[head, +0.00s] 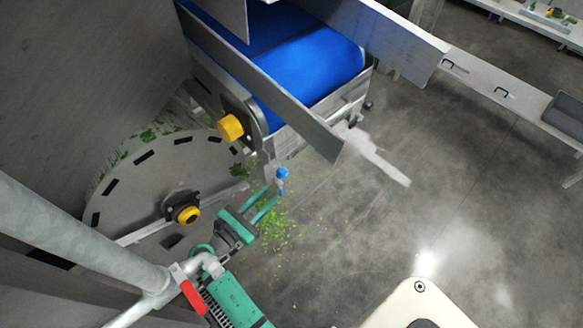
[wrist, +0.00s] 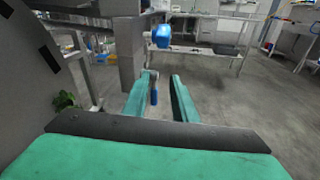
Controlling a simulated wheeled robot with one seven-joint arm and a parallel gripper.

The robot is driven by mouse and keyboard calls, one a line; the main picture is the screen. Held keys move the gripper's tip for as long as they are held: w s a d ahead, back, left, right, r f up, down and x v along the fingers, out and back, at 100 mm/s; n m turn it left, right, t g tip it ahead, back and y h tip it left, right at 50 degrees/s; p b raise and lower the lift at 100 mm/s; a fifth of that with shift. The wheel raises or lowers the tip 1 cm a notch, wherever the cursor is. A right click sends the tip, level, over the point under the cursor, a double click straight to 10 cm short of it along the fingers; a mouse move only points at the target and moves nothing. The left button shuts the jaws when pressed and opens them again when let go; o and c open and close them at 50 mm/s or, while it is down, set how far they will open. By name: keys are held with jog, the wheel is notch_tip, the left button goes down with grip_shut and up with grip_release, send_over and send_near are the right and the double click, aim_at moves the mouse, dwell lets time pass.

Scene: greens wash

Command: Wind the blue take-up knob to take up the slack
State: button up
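The blue take-up knob (head: 282,173) shows small at the tips of my gripper (head: 270,197) in the head view, below the belt's corner. In the wrist view my gripper (wrist: 160,78) has its two green fingers apart. A blue block (wrist: 161,36), which looks like the knob, shows beyond the fingertips. A smaller blue piece (wrist: 154,97) shows between the fingers, close to the left one. I cannot tell whether either finger touches it. The blue belt (head: 315,75) runs across the top in the head view.
A yellow cap (head: 230,127) sticks out of the conveyor side. A grey drum (head: 130,195) with another yellow cap (head: 187,215) is at the left. A pipe with a red lever (head: 187,290) is in front. Green scraps (head: 285,228) litter the floor. Open floor lies right.

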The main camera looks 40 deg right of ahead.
aim_at(283, 174)
jog(key=w+d+r+g+h, duration=0.1)
jog(key=d+r, duration=0.3)
jog(key=d, duration=0.7)
jog(key=shift+w+d+r+g+h, duration=0.2)
jog(key=shift+w+d+g+h, duration=0.1)
jog(key=shift+w+d+g, duration=0.1)
jog(key=shift+s, duration=0.1)
grip_shut()
